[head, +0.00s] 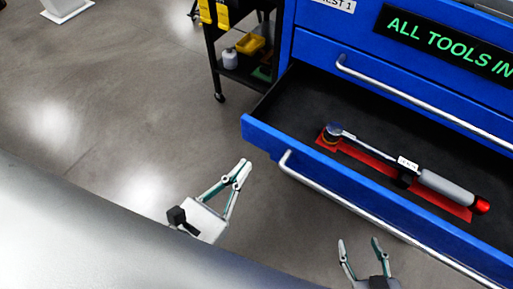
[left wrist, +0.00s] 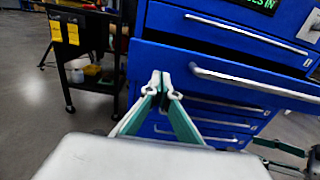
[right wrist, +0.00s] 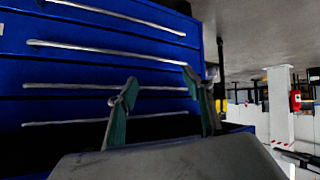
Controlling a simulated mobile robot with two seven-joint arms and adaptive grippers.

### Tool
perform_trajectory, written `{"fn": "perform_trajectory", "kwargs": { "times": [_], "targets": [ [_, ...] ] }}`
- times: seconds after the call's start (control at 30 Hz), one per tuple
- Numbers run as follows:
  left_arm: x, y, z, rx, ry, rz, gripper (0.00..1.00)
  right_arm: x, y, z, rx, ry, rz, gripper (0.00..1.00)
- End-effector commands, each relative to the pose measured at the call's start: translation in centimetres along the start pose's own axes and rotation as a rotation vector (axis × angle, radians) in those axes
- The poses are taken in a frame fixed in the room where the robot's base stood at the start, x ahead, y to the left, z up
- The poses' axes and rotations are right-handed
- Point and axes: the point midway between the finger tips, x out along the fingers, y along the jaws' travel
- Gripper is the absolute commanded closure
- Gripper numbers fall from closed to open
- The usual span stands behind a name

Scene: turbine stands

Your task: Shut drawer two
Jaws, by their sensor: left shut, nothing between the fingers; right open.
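The open blue drawer (head: 268,140) sticks out from the blue tool chest with its long silver handle (head: 345,205) along the front. A torque wrench (head: 400,172) lies in it on a red mat. My left gripper (head: 243,168) is shut and empty, just in front of the drawer's left front corner and apart from the handle; it also shows in the left wrist view (left wrist: 162,82). My right gripper (head: 358,243) is open and empty, in front of the drawer front, lower right. In the right wrist view its fingers (right wrist: 160,85) are spread before the chest's drawer fronts.
Above the open drawer is a closed drawer (head: 318,48) with its own handle. A dark cart (head: 232,70) with yellow bins stands left of the chest. A white pillar (right wrist: 280,105) stands right of the chest in the right wrist view.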

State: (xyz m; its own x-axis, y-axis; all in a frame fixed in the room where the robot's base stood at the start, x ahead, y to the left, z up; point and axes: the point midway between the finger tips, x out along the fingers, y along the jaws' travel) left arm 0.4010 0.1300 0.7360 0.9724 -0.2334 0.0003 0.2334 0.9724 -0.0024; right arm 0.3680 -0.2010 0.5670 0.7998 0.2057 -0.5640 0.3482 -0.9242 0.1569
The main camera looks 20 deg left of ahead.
Motion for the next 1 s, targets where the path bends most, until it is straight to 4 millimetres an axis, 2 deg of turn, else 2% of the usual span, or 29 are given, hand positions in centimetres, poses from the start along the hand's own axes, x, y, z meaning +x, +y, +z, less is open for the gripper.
{"fn": "perform_trajectory", "kwargs": {
  "times": [0.03, 0.2, 0.4, 0.67, 1.0],
  "targets": [
    [1.2, 0.1, 0.3, 0.001, -0.007, 0.003, 1.00, 0.0, 0.1, -0.3, -0.001, 0.005, 0.002, 0.49],
    [4.0, 0.1, 0.3, 0.000, -0.006, 0.002, 1.00, -0.1, 0.2, -0.5, -0.002, 0.008, 0.004, 0.49],
    [6.0, 0.0, 0.1, 0.003, -0.002, 0.001, 1.00, -0.2, 0.1, 0.5, 0.000, -0.010, 0.004, 0.49],
    [6.5, 0.0, -0.1, 0.003, 0.001, -0.001, 1.00, -0.4, -0.1, 1.0, 0.003, -0.022, 0.002, 0.49],
    [6.9, 0.0, 0.1, 0.003, -0.002, 0.000, 1.00, -0.3, 0.2, 0.2, 0.000, -0.009, 0.007, 0.49]
  ]
}}
